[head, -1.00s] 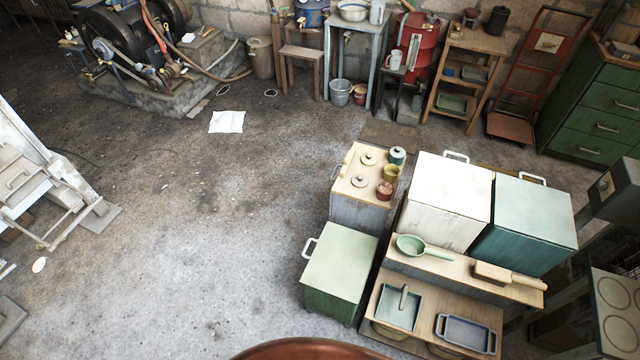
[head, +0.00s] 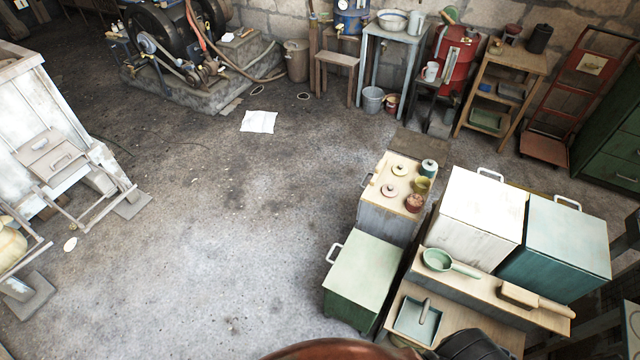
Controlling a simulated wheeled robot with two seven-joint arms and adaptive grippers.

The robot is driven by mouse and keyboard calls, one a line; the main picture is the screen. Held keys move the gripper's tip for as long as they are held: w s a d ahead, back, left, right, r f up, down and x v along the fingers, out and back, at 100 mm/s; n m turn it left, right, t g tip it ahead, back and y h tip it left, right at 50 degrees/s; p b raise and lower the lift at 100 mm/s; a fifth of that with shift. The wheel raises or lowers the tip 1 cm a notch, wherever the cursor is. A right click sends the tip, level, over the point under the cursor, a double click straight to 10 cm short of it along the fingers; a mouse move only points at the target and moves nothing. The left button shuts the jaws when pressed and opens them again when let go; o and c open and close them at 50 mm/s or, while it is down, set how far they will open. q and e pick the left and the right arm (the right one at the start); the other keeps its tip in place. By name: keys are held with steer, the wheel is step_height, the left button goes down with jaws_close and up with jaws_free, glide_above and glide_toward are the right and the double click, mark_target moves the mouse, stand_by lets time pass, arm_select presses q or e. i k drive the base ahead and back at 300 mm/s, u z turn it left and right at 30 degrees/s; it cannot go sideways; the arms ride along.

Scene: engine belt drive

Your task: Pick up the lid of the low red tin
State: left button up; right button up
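The low red tin (head: 414,204) stands at the right front corner of a small cabinet with a cream top (head: 376,206). Its top looks reddish, but it is too small to tell whether a lid is on it. A yellow-green tin (head: 421,186) and a teal tin (head: 429,168) stand in a row behind it. Two loose-looking round lids with knobs, a cream one (head: 399,170) and a pinkish one (head: 390,190), lie to the left of the tins. Neither of my grippers shows in the head view.
A green cabinet (head: 362,270) stands in front of the cream-topped one. White (head: 475,212) and teal (head: 556,235) boxes stand to the right, with a shelf holding a green pan (head: 440,260) before them.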

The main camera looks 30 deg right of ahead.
mark_target(390, 191)
steer(key=u, duration=0.55)
steer(key=i, duration=2.6)
steer(key=z, duration=2.8)
steer(key=i, duration=1.3)
steer(key=z, duration=2.55)
